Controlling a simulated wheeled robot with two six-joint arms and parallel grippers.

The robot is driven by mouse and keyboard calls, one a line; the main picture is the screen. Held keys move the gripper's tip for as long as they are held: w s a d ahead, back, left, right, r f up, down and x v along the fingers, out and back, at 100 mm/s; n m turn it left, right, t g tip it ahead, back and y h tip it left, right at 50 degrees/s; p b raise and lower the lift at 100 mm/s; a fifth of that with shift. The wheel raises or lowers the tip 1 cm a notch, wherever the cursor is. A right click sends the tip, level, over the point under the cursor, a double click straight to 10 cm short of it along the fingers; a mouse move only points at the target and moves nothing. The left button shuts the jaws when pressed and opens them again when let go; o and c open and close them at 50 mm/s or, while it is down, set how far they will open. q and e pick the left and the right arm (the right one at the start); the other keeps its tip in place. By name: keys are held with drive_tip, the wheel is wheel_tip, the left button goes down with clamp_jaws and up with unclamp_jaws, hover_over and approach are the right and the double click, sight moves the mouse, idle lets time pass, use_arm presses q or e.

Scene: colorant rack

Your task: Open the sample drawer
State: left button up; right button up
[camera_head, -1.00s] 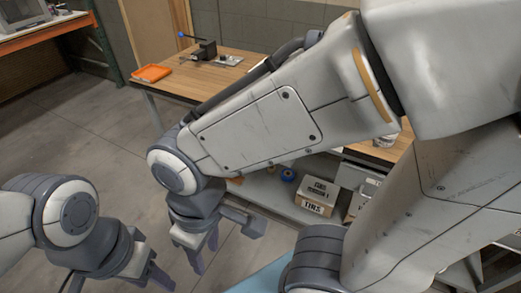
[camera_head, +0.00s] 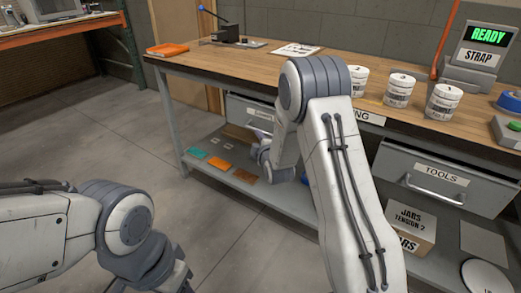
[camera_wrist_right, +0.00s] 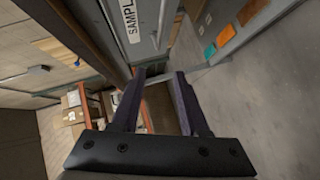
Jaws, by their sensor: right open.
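The sample drawer (camera_head: 245,110) is a grey front under the left part of the workbench, partly hidden behind my right arm, and it looks shut. Its face and SAMPLE label (camera_wrist_right: 130,20), cut off at the frame's top, show in the right wrist view. My right gripper (camera_wrist_right: 160,75) is open, with its fingers apart close to the drawer front and nothing clearly held between them. In the head view it (camera_head: 260,152) is mostly hidden behind my forearm. My left gripper (camera_head: 178,284) is at the bottom edge, its fingers mostly cut off.
The TOOLS drawer (camera_head: 436,176) is shut on the right. White jars (camera_head: 398,90) stand on the workbench (camera_head: 250,62). A lower shelf (camera_head: 275,195) holds coloured cards and boxes (camera_head: 402,228). An orange tray (camera_head: 167,49) lies at the bench's left end. The floor at left is clear.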

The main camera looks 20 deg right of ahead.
sight(261, 131)
use_arm(q)
wheel_tip(261, 131, down, 4)
drive_tip(key=shift+r+b, duration=0.1)
drive_tip(key=shift+b, duration=1.15)
use_arm(e)
drive_tip(key=shift+n+t+h, duration=0.3)
drive_tip(key=shift+t+h, duration=0.2)
drive_tip(key=shift+t, duration=0.2)
drive_tip(key=w+d+f, duration=0.1)
drive_tip(key=w, duration=0.2)
drive_tip(key=w+d+f, duration=0.1)
drive_tip(key=w+d, duration=0.1)
drive_tip(key=w, duration=0.2)
drive_tip(key=w+d+f, duration=0.2)
drive_tip(key=w, duration=0.2)
clamp_jaws()
